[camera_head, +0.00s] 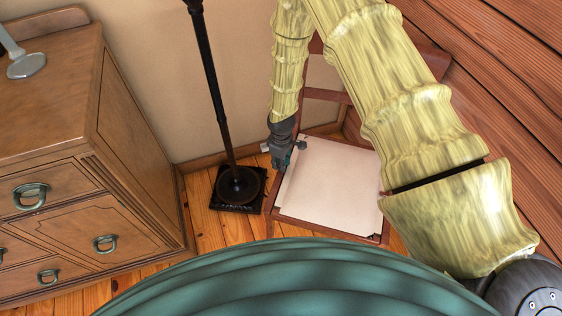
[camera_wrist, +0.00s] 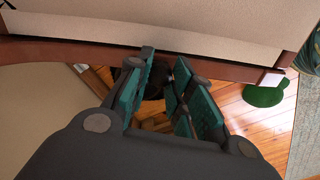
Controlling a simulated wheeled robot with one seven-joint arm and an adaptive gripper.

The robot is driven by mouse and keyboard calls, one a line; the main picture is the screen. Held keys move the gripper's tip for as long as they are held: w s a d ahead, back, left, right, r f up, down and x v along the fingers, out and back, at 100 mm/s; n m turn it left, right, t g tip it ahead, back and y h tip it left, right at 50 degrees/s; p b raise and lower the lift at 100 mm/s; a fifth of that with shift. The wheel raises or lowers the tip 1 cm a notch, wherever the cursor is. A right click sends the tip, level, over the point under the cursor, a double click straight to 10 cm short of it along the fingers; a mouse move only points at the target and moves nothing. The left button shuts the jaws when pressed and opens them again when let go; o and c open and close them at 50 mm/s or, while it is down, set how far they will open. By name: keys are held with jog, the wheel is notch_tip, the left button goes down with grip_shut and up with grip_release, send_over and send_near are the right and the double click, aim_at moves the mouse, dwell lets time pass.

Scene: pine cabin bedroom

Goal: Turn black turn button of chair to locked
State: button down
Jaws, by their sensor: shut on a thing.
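The chair (camera_head: 325,185) has a reddish wooden frame and a pale seat, and stands in the corner by the plank wall. My gripper (camera_head: 282,158) is at the left edge of its seat, pointing down. In the wrist view, my gripper (camera_wrist: 160,85) has teal-padded fingers close beside the chair's wooden rail (camera_wrist: 215,70). It is shut on a small dark thing (camera_wrist: 153,88) between the pads, which looks like the black turn button. The fingers hide most of it, so its turned position cannot be told.
A black lamp stand (camera_head: 237,187) rises from the floor just left of the chair. A wooden dresser (camera_head: 140,150) stands further left. The plank wall (camera_head: 495,95) is close on the right. A strip of bare floor (camera_head: 205,225) lies between dresser and chair.

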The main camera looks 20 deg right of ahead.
jog(key=shift+m, duration=0.3)
jog(key=m+p, duration=0.1)
jog(key=m, duration=0.7)
jog(key=shift+p, duration=0.35)
jog(key=m, duration=0.4)
jog(key=shift+m+p, duration=0.3)
jog(key=m, duration=0.4)
jog(key=shift+w+m, duration=0.1)
jog(key=shift+m, duration=0.2)
jog(key=c, duration=1.2)
grip_release()
jog(key=shift+c, duration=0.2)
jog(key=shift+r, duration=0.1)
notch_tip(320, 180, up, 12)
